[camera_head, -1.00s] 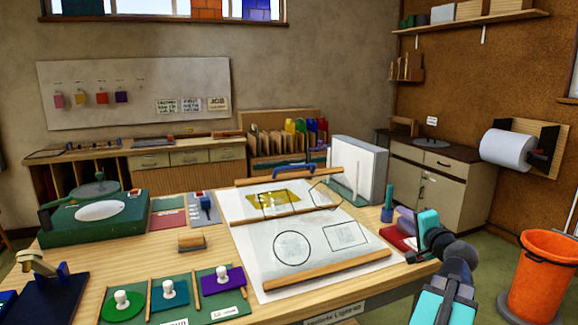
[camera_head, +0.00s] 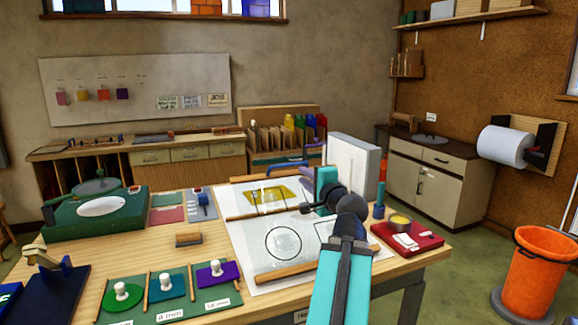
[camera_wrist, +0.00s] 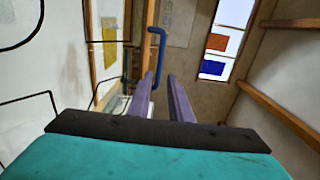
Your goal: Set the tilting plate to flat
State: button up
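The plate (camera_head: 258,239) is a pale board with wooden bars and a drawn pattern, on the bench in the head view. A yellow glass piece (camera_head: 273,193) lies on its far part. A blue handle (camera_head: 287,168) stands at its far edge. I cannot tell its exact tilt. In the wrist view, my gripper (camera_wrist: 161,76) has two purple fingers apart with nothing between them. The blue handle (camera_wrist: 157,52) shows just beyond the fingertips, nearer the left finger; I see no clear contact. In the head view, my arm hides the plate's right side and my fingers are mostly hidden.
A white upright box (camera_head: 352,160) stands behind my arm. A red tray (camera_head: 408,236) with a small bowl is to the right. A green machine (camera_head: 96,215) and knobbed plates (camera_head: 168,287) are at the left. An orange bucket (camera_head: 540,275) stands on the floor.

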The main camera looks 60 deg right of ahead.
aim_at(291, 165)
jog(key=shift+d+r+p, duration=0.1)
jog(key=shift+d+p, duration=0.1)
jog(key=shift+p, duration=0.2)
jog(key=p+x, duration=0.2)
jog(key=p, duration=0.2)
jog(key=shift+w+d, duration=0.25)
jog(key=shift+w, duration=0.05)
jog(key=w+p, duration=0.1)
jog(key=p, duration=0.4)
jog(key=shift+w+d+r+p, duration=0.1)
jog(key=shift+d+p, duration=0.3)
jog(key=p, duration=0.4)
jog(key=shift+w+d, duration=0.25)
jog(key=shift+w, duration=0.1)
jog(key=shift+f+p+x, duration=0.1)
jog(key=shift+p+x, duration=0.6)
jog(key=shift+x, duration=1.4)
jog(key=shift+f+p+x, duration=0.15)
jog(key=shift+p+x, duration=0.55)
jog(key=shift+x, duration=1.4)
jog(key=shift+s, duration=0.1)
grip_shut()
